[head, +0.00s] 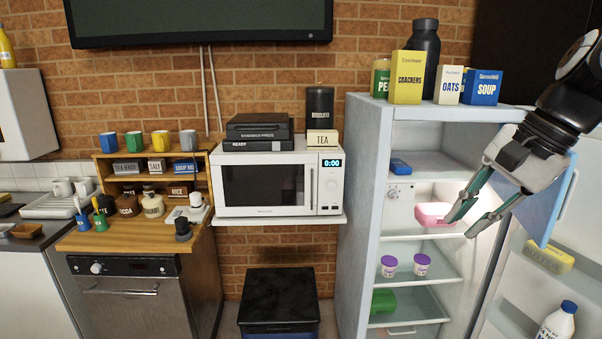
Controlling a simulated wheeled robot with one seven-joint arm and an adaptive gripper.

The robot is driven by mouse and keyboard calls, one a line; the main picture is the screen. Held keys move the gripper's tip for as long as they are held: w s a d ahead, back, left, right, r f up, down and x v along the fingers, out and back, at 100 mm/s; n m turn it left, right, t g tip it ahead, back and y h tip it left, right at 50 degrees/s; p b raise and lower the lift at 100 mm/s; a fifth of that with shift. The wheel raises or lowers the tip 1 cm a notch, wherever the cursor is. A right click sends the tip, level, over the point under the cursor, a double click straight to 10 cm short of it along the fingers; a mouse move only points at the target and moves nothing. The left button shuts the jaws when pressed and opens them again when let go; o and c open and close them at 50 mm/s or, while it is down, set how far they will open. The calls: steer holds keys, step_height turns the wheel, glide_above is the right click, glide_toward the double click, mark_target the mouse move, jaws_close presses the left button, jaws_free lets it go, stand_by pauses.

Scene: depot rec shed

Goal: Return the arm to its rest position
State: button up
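My gripper (458,229) is at the right, in front of the open fridge (361,200). Its two green-tipped fingers point down and left, spread apart with nothing seen between them. A pink container (428,212) sits on a fridge shelf just left of the fingertips; one finger overlaps its right end in the picture, and I cannot tell whether they touch. My arm comes in from the upper right edge, in front of the open fridge doors.
A small blue door (545,222) and the main fridge door (523,285) stand open close to my arm. A milk bottle (556,325) is in the door. Boxes including crackers (407,77) stand on the fridge. A microwave (262,184) is on a wall shelf to the left.

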steer(key=s+a+f+n+t+h, duration=0.1)
steer(key=s+a+f+n+h, duration=0.1)
steer(key=s+n, duration=0.3)
steer(key=s+a+f+n+t+h, duration=0.1)
steer(key=s+a+n, duration=0.4)
steer(key=s, duration=0.5)
step_height(320, 180, down, 2)
steer(key=shift+f+n+t+h, duration=0.15)
steer(key=shift+n+t+h, duration=0.15)
steer(key=shift+n+h, duration=0.3)
